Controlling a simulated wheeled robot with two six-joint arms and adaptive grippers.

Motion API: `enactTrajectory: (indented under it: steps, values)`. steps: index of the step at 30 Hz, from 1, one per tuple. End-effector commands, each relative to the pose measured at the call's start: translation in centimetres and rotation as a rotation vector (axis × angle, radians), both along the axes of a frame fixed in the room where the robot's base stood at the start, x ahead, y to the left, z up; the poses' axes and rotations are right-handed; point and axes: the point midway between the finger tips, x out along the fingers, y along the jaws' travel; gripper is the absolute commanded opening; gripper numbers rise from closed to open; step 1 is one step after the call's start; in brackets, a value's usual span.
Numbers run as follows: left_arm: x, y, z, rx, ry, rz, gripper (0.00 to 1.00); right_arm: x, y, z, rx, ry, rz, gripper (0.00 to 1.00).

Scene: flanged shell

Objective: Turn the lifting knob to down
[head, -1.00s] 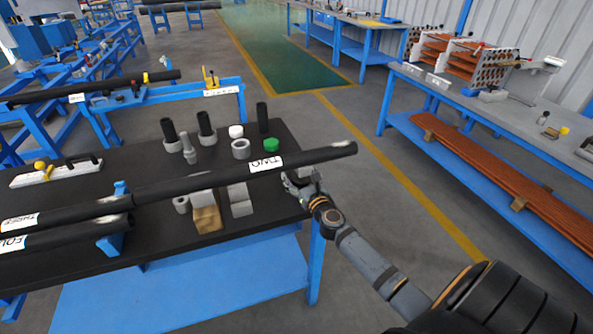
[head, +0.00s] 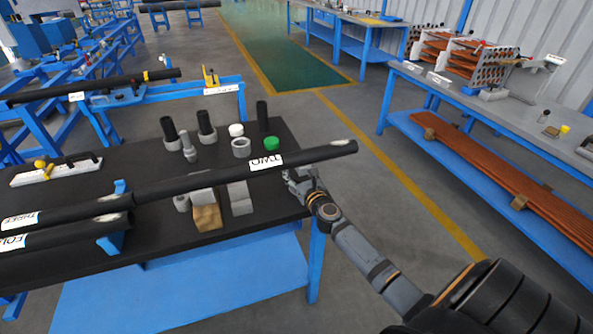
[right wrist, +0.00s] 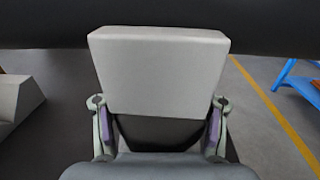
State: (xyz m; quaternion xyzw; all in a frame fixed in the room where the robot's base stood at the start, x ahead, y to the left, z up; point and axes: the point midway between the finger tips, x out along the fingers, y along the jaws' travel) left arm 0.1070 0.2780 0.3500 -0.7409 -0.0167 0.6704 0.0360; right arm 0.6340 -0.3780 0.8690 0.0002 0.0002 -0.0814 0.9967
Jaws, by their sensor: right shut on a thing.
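My right gripper (head: 300,183) is at the right end of the black table, just below a long black pipe labelled TWO (head: 225,176). In the right wrist view, my right gripper (right wrist: 158,128) has a finger on each side of a light grey block (right wrist: 158,70), which I take to be the lifting knob, and is shut on it. The pipe (right wrist: 160,32) passes across the top of that view behind the block. In the head view the block is mostly hidden by the gripper and pipe. I cannot read any up or down mark. My left gripper is out of view.
The black table (head: 270,215) carries grey cylinders, a green cap (head: 271,144), a white cap (head: 236,130) and a wooden block (head: 207,217). Pipe THREE (head: 70,212) lies to the left. Open floor (head: 420,240) lies right of the table.

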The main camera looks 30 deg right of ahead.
Motion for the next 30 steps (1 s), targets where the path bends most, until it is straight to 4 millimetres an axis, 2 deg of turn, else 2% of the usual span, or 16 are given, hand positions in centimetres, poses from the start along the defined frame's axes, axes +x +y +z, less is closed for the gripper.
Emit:
enactTrajectory:
  steps: [20, 26, 30]
  values:
    - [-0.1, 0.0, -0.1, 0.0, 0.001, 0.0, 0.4, -0.1, 0.0, -0.3, -0.001, 0.003, 0.005, 0.19]
    - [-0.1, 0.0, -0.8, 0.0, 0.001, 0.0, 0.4, 0.0, 0.1, -0.4, -0.005, 0.002, 0.064, 0.18]
    - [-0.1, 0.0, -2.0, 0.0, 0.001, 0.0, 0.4, 0.0, 0.4, -0.6, -0.008, 0.001, 0.151, 0.18]
